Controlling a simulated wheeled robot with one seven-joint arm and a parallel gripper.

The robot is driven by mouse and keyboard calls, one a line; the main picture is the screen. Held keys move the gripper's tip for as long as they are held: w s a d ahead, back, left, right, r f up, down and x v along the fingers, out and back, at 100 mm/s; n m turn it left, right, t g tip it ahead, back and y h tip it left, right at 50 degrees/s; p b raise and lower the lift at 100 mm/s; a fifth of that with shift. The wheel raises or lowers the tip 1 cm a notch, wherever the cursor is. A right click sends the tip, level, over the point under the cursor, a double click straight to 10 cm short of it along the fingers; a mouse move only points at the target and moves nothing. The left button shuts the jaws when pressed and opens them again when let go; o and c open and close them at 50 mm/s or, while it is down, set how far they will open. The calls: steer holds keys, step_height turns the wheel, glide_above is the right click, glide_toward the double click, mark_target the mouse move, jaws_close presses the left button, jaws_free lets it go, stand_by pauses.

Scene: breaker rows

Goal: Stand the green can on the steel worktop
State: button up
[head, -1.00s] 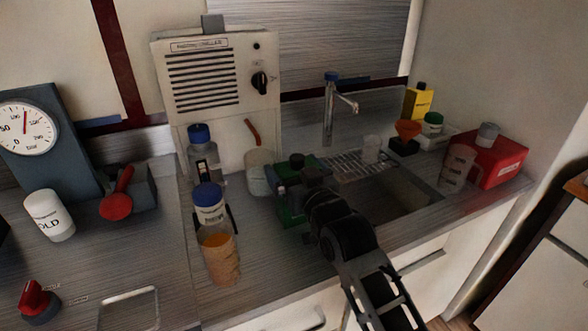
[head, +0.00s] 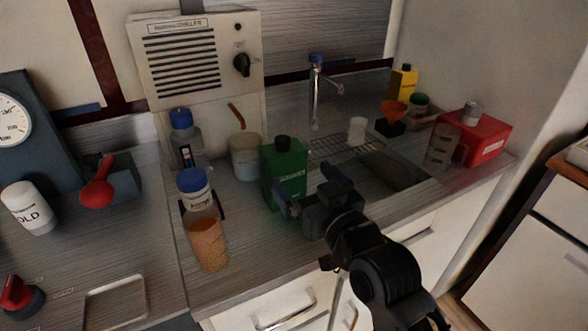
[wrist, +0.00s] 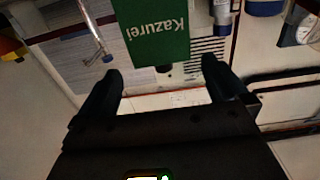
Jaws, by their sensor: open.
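The green can (head: 287,168) with a black cap stands upright on the steel worktop (head: 255,245), left of the sink. Its lower right side is partly hidden by my gripper. My gripper (head: 308,190) is open and empty in front of the can, on the near right side. In the wrist view the can's green labelled face (wrist: 156,32) lies beyond the open fingertips (wrist: 162,70), apart from them.
The sink (head: 395,170), tap (head: 315,95) and red box (head: 478,140) are to the right. Worktop in front of the can is clear.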

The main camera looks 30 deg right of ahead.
steer(key=shift+s, duration=0.6)
steer(key=s+a+f+g, duration=0.1)
steer(key=s+f, duration=0.3)
steer(key=s, duration=0.6)
steer(key=s+a+f+g, duration=0.1)
steer(key=s+f, duration=0.3)
steer(key=s, duration=0.6)
steer(key=s+d+r+g, duration=0.1)
steer(key=s+r, duration=0.1)
steer(key=s, duration=1.6)
steer(key=shift+d+r, duration=0.15)
steer(key=shift+r, duration=0.25)
